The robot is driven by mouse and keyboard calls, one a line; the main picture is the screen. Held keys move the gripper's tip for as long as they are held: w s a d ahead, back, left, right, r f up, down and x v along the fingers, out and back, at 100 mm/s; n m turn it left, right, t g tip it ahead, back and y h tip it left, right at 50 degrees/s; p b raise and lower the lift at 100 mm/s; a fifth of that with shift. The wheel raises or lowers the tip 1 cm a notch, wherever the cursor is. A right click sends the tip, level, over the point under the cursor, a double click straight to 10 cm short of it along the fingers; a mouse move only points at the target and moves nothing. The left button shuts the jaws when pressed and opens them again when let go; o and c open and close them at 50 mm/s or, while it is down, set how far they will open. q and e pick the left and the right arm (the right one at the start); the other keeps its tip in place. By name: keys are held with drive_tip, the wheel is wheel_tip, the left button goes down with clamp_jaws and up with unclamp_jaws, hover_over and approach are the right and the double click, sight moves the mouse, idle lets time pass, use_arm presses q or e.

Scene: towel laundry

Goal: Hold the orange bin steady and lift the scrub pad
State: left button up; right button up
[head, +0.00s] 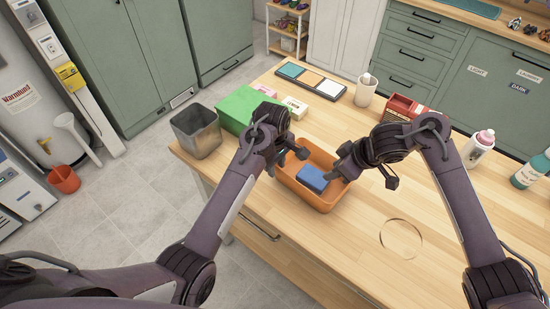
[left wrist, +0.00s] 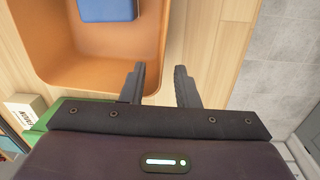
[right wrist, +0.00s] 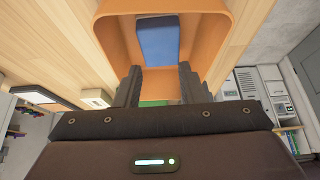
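The orange bin (head: 325,206) stands on the wooden table near its front edge. The blue scrub pad (head: 312,178) lies inside it, flat on the floor. My left gripper (head: 286,162) is at the bin's left end, open. In the left wrist view, its fingers (left wrist: 160,84) stand either side of the bin's wall, one inside and one outside, with gaps showing. My right gripper (head: 362,178) is over the bin's right side, open and empty. In the right wrist view, the blue pad (right wrist: 158,40) lies beyond and between its spread fingers (right wrist: 159,77).
A green box (head: 240,106) and a grey bin (head: 197,131) stand left of the orange bin.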

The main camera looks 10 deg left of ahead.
sight(277, 179)
use_arm(q)
drive_tip(key=shift+w+f, duration=0.2)
drive_tip(key=shift+f, duration=2.05)
